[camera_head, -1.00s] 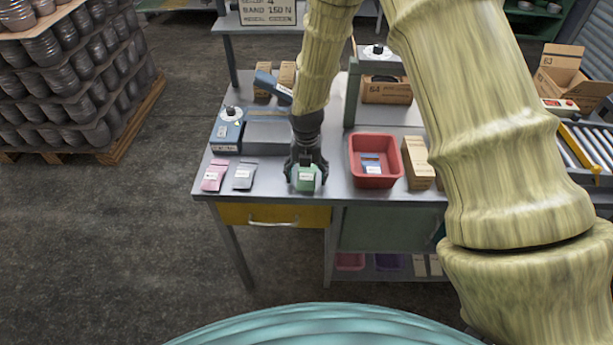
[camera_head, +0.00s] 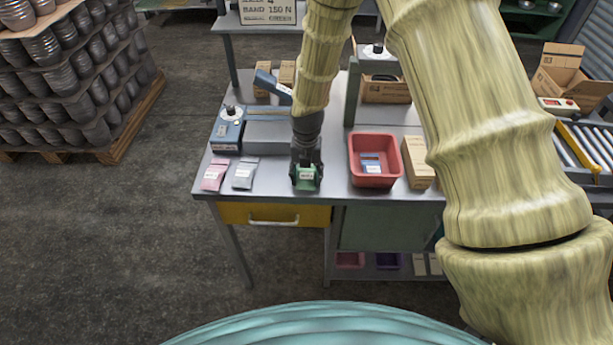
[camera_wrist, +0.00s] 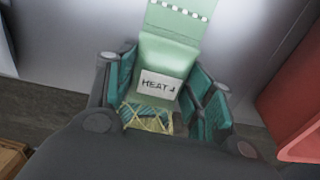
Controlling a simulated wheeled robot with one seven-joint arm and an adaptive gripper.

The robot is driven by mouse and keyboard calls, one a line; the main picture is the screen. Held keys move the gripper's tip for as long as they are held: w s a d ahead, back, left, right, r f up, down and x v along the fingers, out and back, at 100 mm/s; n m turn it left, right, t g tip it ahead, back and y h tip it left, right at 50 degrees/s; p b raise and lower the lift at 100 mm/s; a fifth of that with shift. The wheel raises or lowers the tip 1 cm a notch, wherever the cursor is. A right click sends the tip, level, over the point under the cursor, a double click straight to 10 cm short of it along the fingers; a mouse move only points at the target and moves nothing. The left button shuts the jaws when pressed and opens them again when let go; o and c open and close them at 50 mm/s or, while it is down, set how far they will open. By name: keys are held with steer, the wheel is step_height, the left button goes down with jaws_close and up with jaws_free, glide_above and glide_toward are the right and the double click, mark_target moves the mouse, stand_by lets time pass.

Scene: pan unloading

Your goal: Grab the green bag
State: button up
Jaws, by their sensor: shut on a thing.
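The green bag (camera_head: 306,184) is at the front of the grey table, between the grey bag and the red bin. In the wrist view the green bag (camera_wrist: 165,58) carries a white label that seems to read "HEATH" and has a row of pale dots at its far end. My gripper (camera_head: 306,172) points down over it. In the wrist view my gripper (camera_wrist: 165,100) has its teal-padded fingers on both sides of the bag and is shut on it. The bag's near end is partly hidden by the gripper. I cannot tell whether the bag still touches the table.
A pink bag (camera_head: 214,175) and a grey bag (camera_head: 245,174) lie to the left. The red bin (camera_head: 364,182) stands close on the right with a blue packet (camera_head: 371,163) inside. A cardboard box (camera_head: 417,162) is beyond it. A blue machine (camera_head: 228,131) stands behind the bags.

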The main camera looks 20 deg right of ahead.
steer(key=shift+r, duration=0.1)
steer(key=shift+r+b, duration=0.8)
steer(key=shift+r, duration=0.15)
steer(key=s+a+r+b, duration=0.1)
steer(key=s+a+b, duration=0.1)
steer(key=s, duration=0.5)
steer(key=s+a+r+b, duration=0.1)
steer(key=s+b, duration=0.3)
steer(key=s, duration=0.4)
steer(key=shift+s+a+r, duration=0.25)
steer(key=shift+a+r, duration=0.15)
steer(key=shift+a, duration=0.15)
